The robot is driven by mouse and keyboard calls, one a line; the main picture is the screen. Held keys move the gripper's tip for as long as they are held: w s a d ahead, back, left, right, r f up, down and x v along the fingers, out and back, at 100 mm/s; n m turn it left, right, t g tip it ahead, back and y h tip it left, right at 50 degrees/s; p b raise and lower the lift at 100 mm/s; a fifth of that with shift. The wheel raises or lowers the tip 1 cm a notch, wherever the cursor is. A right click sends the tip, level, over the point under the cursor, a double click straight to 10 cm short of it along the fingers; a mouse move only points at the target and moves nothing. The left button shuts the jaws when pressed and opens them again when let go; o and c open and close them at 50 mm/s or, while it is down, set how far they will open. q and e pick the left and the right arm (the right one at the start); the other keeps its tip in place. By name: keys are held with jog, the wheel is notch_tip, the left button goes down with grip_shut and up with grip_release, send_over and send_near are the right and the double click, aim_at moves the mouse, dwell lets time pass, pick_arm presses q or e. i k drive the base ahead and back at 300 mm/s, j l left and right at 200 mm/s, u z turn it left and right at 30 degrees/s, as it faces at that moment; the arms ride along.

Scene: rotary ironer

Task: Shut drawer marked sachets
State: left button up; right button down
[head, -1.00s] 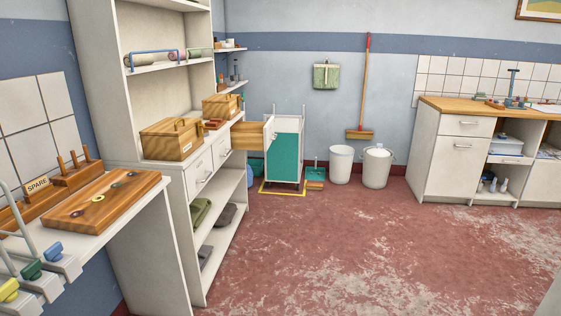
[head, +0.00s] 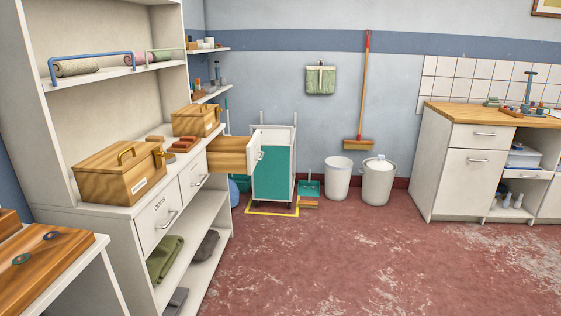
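A drawer (head: 232,156) with wooden sides and a white front stands pulled out at the far end of the white shelf unit (head: 133,225) on the left. Its front with a handle (head: 261,155) faces right; I cannot read any marking on it from here. Two closed drawers sit nearer in the same row: the nearest drawer (head: 152,226) has a small dark label too blurred to read surely, and the middle drawer (head: 190,185) shows a handle. Neither of my grippers is in view.
Wooden boxes (head: 105,180) stand on the unit's top. A teal-and-white cart (head: 273,170) stands just beyond the open drawer. White buckets (head: 337,182) stand by the back wall. A worktable (head: 58,275) is at the near left. The red floor (head: 330,255) ahead is clear.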

aim_at(229, 150)
jog(key=i, duration=1.2)
jog(key=i+l+u, duration=0.1)
jog(key=i+u, duration=0.2)
jog(key=i, duration=0.2)
jog(key=i+l+u, duration=0.15)
jog(key=i+u, duration=0.15)
jog(key=i, duration=0.15)
jog(key=i+l+u, duration=0.9)
